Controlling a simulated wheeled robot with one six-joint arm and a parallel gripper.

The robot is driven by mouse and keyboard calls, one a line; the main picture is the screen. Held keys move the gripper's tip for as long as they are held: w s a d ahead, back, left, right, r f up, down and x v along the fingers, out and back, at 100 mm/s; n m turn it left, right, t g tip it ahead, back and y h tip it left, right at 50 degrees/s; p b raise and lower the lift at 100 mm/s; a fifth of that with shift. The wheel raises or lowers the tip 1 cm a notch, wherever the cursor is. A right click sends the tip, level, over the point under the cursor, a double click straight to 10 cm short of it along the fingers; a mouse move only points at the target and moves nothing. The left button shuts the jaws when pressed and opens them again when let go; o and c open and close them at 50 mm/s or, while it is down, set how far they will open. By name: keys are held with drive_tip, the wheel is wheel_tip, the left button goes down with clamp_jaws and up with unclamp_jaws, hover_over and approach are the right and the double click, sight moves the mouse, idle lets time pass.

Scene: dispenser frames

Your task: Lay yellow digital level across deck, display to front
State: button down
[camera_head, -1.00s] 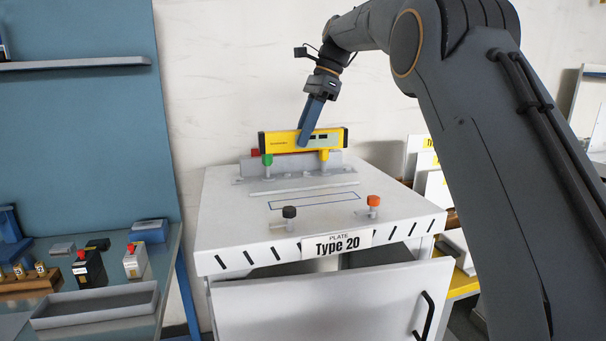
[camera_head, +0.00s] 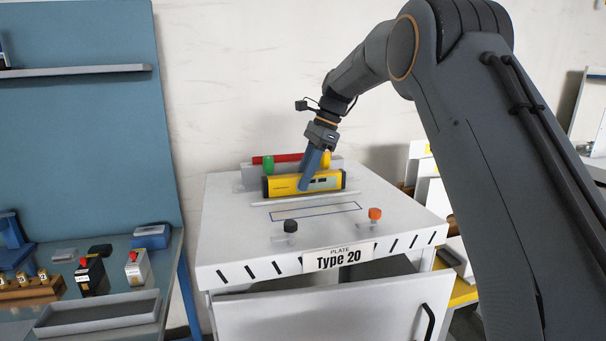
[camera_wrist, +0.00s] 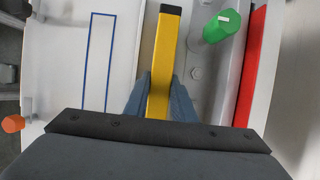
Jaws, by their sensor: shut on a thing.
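The yellow digital level (camera_head: 283,185) with black end caps is held lengthwise across the white deck (camera_head: 230,225), its display (camera_head: 322,182) facing the front. My gripper (camera_head: 306,186) is shut on it near its middle. In the wrist view the yellow level (camera_wrist: 164,50) runs between the two blue fingers (camera_wrist: 160,98). A blue outlined rectangle (camera_head: 317,212) is drawn on the deck in front of the level; it also shows in the wrist view (camera_wrist: 90,60). I cannot tell whether the level touches the deck.
Behind the level are a grey bracket (camera_head: 249,177), a red bar (camera_head: 290,157), and green (camera_head: 268,164) and yellow (camera_head: 325,160) knobs. Black (camera_head: 290,226) and orange (camera_head: 375,214) knobs stand near the front edge. A thin raised strip (camera_head: 300,199) lies before the level. The drawer (camera_head: 330,310) is open.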

drive_tip(key=c, duration=1.5)
unclamp_jaws()
drive_tip(key=shift+f, duration=0.1)
drive_tip(key=b+v, duration=0.3)
drive_tip(key=v, duration=0.9)
drive_tip(key=shift+b, duration=0.35)
drive_tip(key=shift+r, duration=0.25)
